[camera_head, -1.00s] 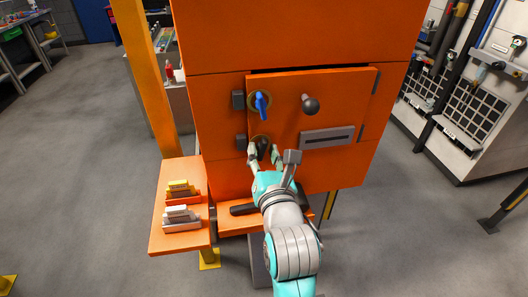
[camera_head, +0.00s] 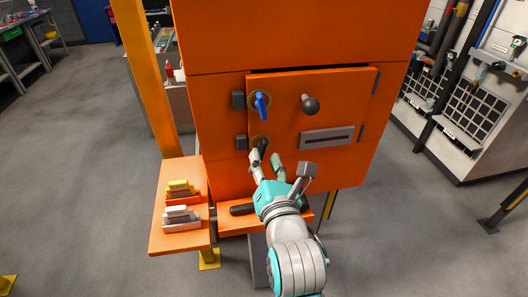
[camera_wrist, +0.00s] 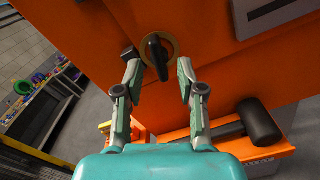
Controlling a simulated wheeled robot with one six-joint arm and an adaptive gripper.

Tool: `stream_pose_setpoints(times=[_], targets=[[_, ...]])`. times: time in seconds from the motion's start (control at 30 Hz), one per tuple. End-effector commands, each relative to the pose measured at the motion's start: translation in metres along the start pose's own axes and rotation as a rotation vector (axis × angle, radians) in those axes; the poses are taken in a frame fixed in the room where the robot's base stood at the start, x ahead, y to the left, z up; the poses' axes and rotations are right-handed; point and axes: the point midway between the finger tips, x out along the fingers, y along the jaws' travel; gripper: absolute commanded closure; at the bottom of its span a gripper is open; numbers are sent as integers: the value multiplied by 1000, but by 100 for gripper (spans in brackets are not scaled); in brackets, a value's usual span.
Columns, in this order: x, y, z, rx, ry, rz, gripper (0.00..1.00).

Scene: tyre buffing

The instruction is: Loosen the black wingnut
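The black wingnut (camera_head: 261,142) sits on a brass disc at the lower left of the orange door. In the wrist view the black wingnut (camera_wrist: 157,56) stands out from its disc, slightly tilted from upright. My gripper (camera_head: 265,160) is in front of and just below it. In the wrist view my gripper (camera_wrist: 158,62) is open, with one finger on each side of the wingnut and a gap on both sides. In the head view the left finger partly covers the wingnut's lower part. The blue wingnut (camera_head: 261,103) sits directly above on the same door.
A round dark knob (camera_head: 310,104) and a grey slotted plate (camera_head: 327,138) are on the door. A black-handled tool (camera_wrist: 257,122) lies on the orange ledge below. An orange side shelf (camera_head: 160,232) holds small stacked blocks (camera_head: 182,215).

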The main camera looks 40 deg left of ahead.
Motion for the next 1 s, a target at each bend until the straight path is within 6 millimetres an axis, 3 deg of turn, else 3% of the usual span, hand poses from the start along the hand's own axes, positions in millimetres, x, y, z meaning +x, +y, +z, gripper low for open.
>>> stream_pose_setpoints(times=[0.93, 0.97, 1.0], targets=[[26, 0, 0, -2, 0, 0, 61], [26, 0, 0, -2, 0, 0, 64], [26, 0, 0, -2, 0, 0, 74]])
